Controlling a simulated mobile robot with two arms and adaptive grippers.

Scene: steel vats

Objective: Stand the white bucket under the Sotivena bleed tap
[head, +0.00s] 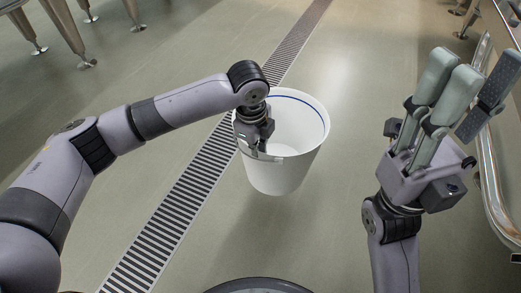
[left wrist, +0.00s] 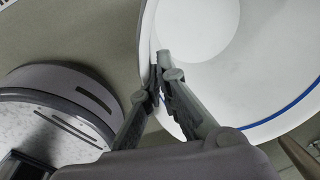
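The white bucket (head: 284,165), with a blue line inside its rim, is upright in the middle of the head view. It appears to hang above the floor, with a soft shadow below it. My left gripper (head: 257,152) is shut on the near left side of its rim. In the left wrist view the fingers (left wrist: 161,78) pinch the wall of the bucket (left wrist: 200,30), one on each side. The bucket looks empty. My right gripper (head: 474,80) is raised at the right, its fingers apart and empty. No bleed tap or Sotivena label shows in either view.
A slotted floor drain (head: 176,226) runs diagonally past the bucket's left side. Steel vat legs (head: 69,30) stand at the top left. A steel rail (head: 490,170) runs along the right edge, near my right gripper. Floor beyond the bucket is clear.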

